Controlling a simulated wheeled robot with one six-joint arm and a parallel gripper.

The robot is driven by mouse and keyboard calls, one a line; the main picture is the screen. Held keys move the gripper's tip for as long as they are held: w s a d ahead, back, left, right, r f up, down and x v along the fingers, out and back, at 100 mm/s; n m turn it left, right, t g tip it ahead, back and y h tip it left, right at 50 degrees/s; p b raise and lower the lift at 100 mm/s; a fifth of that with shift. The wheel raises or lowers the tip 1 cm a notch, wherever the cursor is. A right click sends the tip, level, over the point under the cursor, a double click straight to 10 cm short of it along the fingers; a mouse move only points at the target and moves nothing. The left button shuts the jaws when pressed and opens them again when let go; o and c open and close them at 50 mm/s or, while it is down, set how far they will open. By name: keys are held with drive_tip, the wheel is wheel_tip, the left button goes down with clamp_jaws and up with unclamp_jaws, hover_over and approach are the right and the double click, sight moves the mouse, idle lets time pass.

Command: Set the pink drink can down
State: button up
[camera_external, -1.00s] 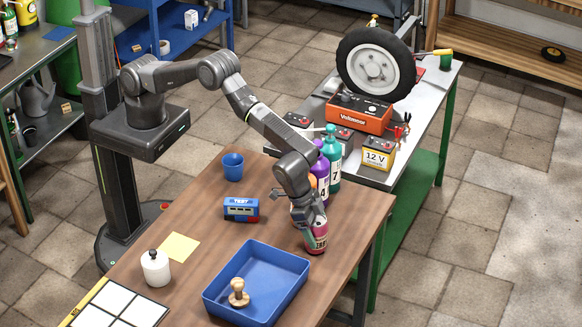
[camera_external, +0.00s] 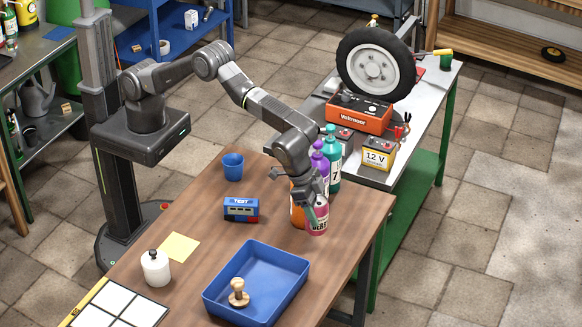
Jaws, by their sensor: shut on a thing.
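The pink drink can (camera_external: 317,226) is at the right side of the wooden table (camera_external: 215,212), its lower part showing below my gripper (camera_external: 314,212). My gripper reaches down from above and is shut on the can, hiding its upper part. The can looks upright or nearly so. I cannot tell whether its base touches the tabletop. An orange bottle (camera_external: 297,215) stands close at its left, partly hidden by my gripper. A purple bottle (camera_external: 320,165) and a teal bottle (camera_external: 334,170) stand just behind.
A blue tray (camera_external: 290,298) with a wooden stamp (camera_external: 238,294) lies in front. A blue tester box (camera_external: 241,209), a blue cup (camera_external: 233,166) and a white bottle (camera_external: 155,267) stand further left. The table's right edge is near the can. Bare tabletop lies between tester and tray.

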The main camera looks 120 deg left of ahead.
drive_tip(key=shift+s+d+r+m+b, duration=0.25)
drive_tip(key=shift+s+d+r, duration=0.2)
drive_tip(key=shift+d+r, duration=0.15)
drive_tip(key=shift+s+d+r+m+b, duration=0.2)
drive_tip(key=shift+s+d+r, duration=0.25)
drive_tip(key=shift+r, duration=0.2)
drive_tip(key=s+d+m+h+b, duration=0.1)
drive_tip(key=s+d+m+b, duration=0.15)
drive_tip(key=s+d, duration=0.45)
drive_tip(key=s+d+m+g+h+b, duration=0.15)
drive_tip(key=s+m, duration=0.25)
drive_tip(key=s, duration=0.6)
drive_tip(key=s+d+m+h+b, duration=0.1)
drive_tip(key=s+d+m, duration=0.3)
drive_tip(key=s, duration=0.5)
drive_tip(key=shift+n, duration=0.5)
drive_tip(key=f, duration=0.3)
drive_tip(key=d+f+p, duration=0.1)
drive_tip(key=f, duration=0.5)
drive_tip(key=shift+s+d+f, duration=0.1)
drive_tip(key=shift+d+f, duration=0.1)
drive_tip(key=shift+f, duration=0.15)
drive_tip(key=shift+f, duration=0.1)
drive_tip(key=shift+f, duration=0.15)
drive_tip(key=o, duration=1.2)
drive_tip(key=shift+c, duration=0.2)
